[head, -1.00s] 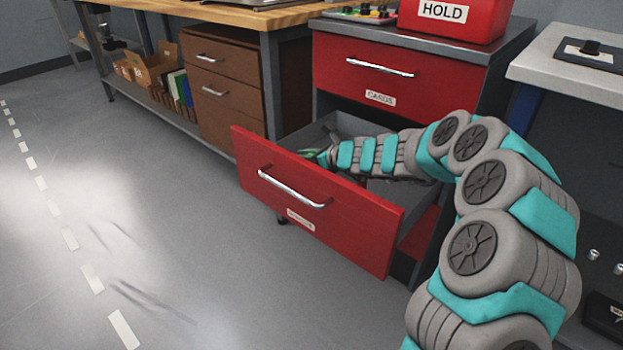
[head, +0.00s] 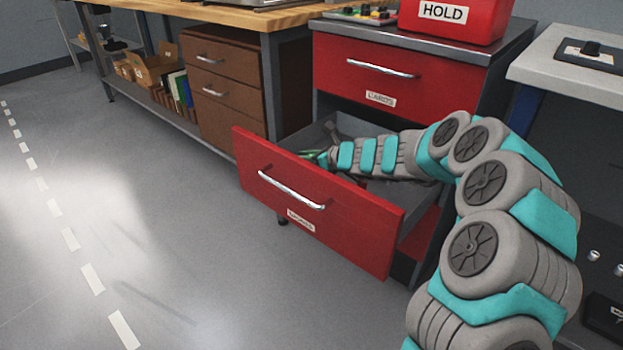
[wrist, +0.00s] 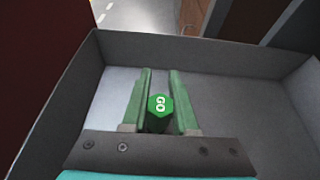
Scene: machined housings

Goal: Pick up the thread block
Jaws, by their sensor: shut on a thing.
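The thread block shows in the wrist view as a green hexagonal piece (wrist: 160,106) marked "GO", between the two green fingers of my gripper (wrist: 160,100). My gripper is shut on it, low inside the open drawer (wrist: 240,70). In the head view my arm reaches over the drawer and the gripper tip (head: 318,157) is partly hidden behind the red drawer front (head: 330,215). The block cannot be made out in the head view.
The drawer's grey walls stand close around my gripper. The upper red drawer (head: 400,82) is shut above. A red HOLD bin (head: 455,18) stands on the cabinet top. A wooden drawer unit (head: 222,85) stands to the left, with open floor in front.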

